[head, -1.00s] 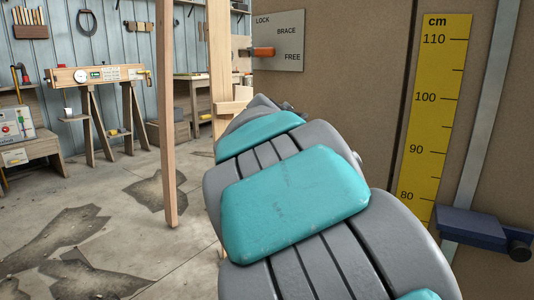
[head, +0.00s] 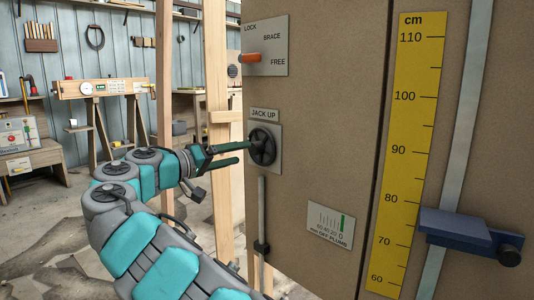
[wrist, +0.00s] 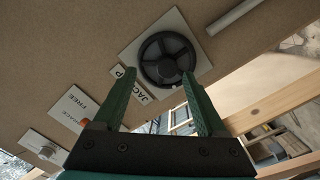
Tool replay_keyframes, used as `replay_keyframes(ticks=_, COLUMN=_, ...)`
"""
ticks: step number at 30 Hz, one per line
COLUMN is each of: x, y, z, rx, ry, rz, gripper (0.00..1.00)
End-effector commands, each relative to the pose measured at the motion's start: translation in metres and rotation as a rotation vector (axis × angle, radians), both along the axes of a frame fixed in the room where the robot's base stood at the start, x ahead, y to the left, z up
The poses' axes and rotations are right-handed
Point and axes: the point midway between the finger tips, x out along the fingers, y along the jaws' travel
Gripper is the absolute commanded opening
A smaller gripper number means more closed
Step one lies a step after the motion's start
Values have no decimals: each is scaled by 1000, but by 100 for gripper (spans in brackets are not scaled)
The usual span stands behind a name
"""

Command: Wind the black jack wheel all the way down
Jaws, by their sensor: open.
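The black jack wheel (head: 263,147) sits on a grey plate below the JACK UP label (head: 264,114) on the brown panel. In the wrist view the spoked wheel (wrist: 167,60) lies ahead of the fingertips, above the gap between them. My gripper (head: 243,153) is open, with its green fingers pointing at the wheel from the left. In the wrist view the two fingers (wrist: 157,82) stand apart with nothing between them. The right fingertip looks close to the wheel's rim; I cannot tell whether it touches.
A yellow cm scale (head: 407,150) and blue slider (head: 455,228) stand right. Wooden posts (head: 217,90) stand left.

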Motion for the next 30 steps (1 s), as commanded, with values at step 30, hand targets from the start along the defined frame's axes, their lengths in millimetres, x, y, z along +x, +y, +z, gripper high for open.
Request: replay_keyframes(ticks=30, x=52, y=-26, z=-4, rx=14, ry=-43, rz=48, gripper=74)
